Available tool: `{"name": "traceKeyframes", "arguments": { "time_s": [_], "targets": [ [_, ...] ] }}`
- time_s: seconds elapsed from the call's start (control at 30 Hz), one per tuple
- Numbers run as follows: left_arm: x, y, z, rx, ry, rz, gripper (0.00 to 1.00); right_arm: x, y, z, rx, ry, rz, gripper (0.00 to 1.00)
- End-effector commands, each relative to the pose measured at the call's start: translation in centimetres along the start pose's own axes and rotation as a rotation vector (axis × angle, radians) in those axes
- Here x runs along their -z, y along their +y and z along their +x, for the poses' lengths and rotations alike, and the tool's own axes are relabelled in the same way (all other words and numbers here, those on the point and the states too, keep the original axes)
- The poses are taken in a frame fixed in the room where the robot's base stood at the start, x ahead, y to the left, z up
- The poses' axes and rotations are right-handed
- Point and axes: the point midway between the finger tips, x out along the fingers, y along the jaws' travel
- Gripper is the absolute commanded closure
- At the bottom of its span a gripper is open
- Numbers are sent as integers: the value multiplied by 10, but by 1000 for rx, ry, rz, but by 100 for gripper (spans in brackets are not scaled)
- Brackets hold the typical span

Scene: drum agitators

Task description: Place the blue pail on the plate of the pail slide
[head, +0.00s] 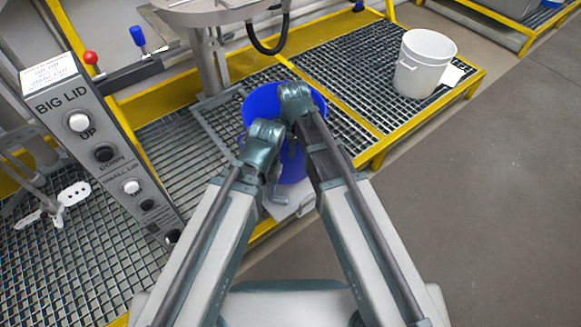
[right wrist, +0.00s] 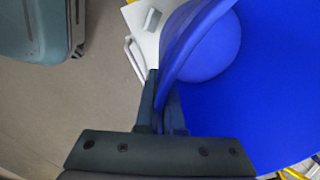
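The blue pail (head: 262,103) is in the middle of the head view, partly hidden by my two grippers. My right gripper (head: 293,98) is at its rim; in the right wrist view the fingers (right wrist: 163,105) are close together with the pail's wall (right wrist: 255,95) between them. My left gripper (head: 262,140) is at the near left of the rim; its fingertips are hidden, so I cannot tell its opening. A pale plate with a handle (head: 293,208), seemingly the pail slide's, shows below the pail. Whether the pail touches it is hidden.
A white bucket (head: 422,65) stands on the grated platform (head: 350,50) at the right. A control panel with BIG LID buttons (head: 105,140) stands at the left. A grey machine post (head: 207,60) rises behind the pail. Bare floor (head: 480,200) lies at the right.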

Motion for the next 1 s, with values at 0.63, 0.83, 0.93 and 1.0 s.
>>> {"name": "traceKeyframes", "arguments": {
  "time_s": [0.63, 0.83, 0.93, 1.0],
  "targets": [
    [4, 7, 55, -4, 3, 9, 53, 0, 3, 55, 1, 0, 0, 100],
    [5, 9, 71, -6, 4, 13, 53, 0, 4, 71, 1, 0, 0, 100],
    [5, 9, 69, -7, 5, 13, 53, 0, 4, 69, 1, 0, 0, 100],
    [5, 9, 68, -7, 4, 13, 53, 0, 4, 69, 1, 0, 0, 100]
  ]
}}
